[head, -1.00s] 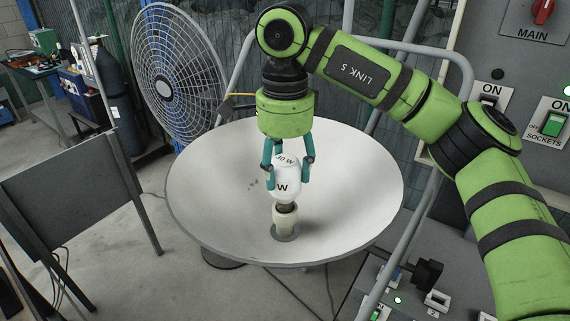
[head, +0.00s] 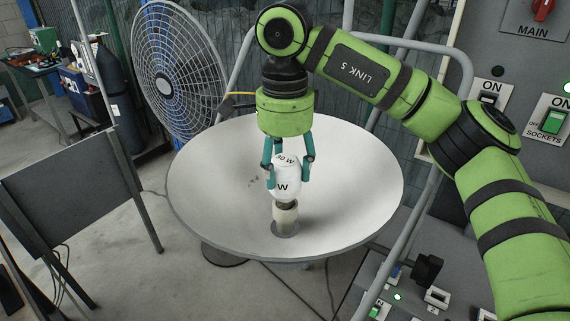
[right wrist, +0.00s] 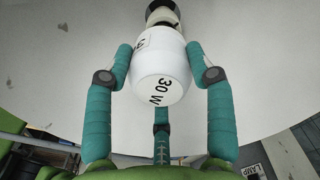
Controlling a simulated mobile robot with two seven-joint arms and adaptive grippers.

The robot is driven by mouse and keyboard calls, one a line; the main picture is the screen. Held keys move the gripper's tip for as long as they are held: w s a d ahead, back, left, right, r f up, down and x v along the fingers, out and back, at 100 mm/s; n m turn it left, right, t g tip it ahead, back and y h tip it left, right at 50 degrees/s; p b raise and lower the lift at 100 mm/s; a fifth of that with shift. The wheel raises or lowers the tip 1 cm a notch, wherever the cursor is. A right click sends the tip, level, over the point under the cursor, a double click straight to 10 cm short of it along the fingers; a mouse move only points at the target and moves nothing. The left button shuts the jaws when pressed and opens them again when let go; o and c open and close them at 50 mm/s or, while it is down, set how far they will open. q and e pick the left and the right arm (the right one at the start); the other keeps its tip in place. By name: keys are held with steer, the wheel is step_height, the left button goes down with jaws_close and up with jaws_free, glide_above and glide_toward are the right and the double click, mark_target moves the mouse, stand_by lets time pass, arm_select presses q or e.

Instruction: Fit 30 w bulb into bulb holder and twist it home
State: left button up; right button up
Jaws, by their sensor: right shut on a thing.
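The white bulb (head: 286,179), marked "30 W", is upright in the head view, with its dark base pointing down. My right gripper (head: 287,168) is shut on the bulb's wide upper part from above. In the right wrist view its teal fingers surround the bulb (right wrist: 158,78). The cream bulb holder (head: 285,217) stands upright on the dish. The bulb's base is at the holder's mouth, with a dark band showing between the white glass and the holder. I cannot tell how deep the base sits. My left gripper is not in view.
The wide pale dish (head: 215,195) surrounds the holder, with free room inside it. A caged fan (head: 180,70) is at the back left and a grey panel (head: 75,195) is in front of it. A switch panel (head: 515,90) stands at the right, close to my right arm.

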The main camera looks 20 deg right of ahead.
steer(key=shift+w+d+r, duration=0.1)
steer(key=shift+w+r, duration=0.1)
steer(key=shift+r, duration=0.15)
steer(key=shift+r+p, duration=0.1)
steer(key=shift+p, duration=0.35)
steer(key=shift+s+f+b, duration=0.15)
steer(key=shift+f+b, duration=0.3)
steer(key=shift+f, duration=0.25)
stand_by(1.2)
steer(key=shift+f, duration=0.1)
steer(key=o, duration=1.2)
steer(key=shift+s, duration=0.1)
